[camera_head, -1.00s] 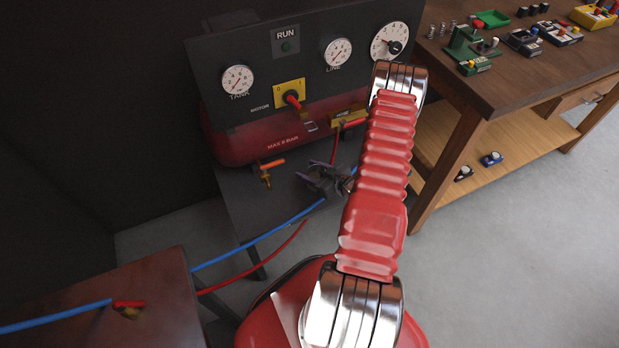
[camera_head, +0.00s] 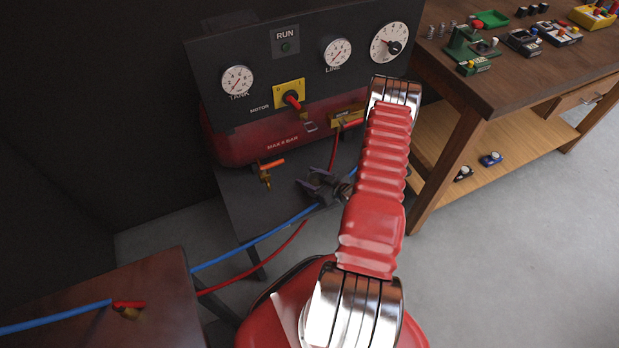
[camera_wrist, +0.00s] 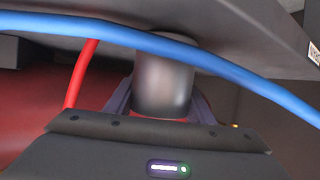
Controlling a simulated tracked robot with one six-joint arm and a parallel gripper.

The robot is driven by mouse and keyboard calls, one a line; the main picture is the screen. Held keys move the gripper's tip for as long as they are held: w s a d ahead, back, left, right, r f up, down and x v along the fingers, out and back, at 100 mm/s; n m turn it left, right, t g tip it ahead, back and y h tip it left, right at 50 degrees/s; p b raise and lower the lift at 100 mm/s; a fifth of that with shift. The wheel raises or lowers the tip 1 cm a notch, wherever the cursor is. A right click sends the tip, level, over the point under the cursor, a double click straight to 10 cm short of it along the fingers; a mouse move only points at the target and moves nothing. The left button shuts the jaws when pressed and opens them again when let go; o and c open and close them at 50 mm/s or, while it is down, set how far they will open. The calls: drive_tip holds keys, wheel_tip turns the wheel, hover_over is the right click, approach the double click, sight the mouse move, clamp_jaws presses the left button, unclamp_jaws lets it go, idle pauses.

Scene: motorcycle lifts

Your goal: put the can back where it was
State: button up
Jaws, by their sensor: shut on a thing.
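In the wrist view a plain grey cylinder, which I take for the can (camera_wrist: 163,85), stands between the two dark purplish fingers of my gripper (camera_wrist: 160,100). The gripper is shut on it. One end of the can meets or overlaps a dark slab at the top of the picture; I cannot tell whether they touch. In the head view my gripper (camera_head: 320,187) is small and dark, beside my red arm and over the dark stand (camera_head: 240,205) below the compressor panel. The can is not clear there.
A blue hose (camera_wrist: 230,68) crosses close by the can in the wrist view, with a red hose (camera_wrist: 80,72) to its left. A brass valve with an orange handle (camera_head: 265,172) is left of my gripper. A wooden workbench (camera_head: 492,90) stands to the right.

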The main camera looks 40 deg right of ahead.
drive_tip(key=o, duration=1.2)
drive_tip(key=shift+f, duration=0.1)
drive_tip(key=v, duration=1.2)
drive_tip(key=shift+s, duration=0.1)
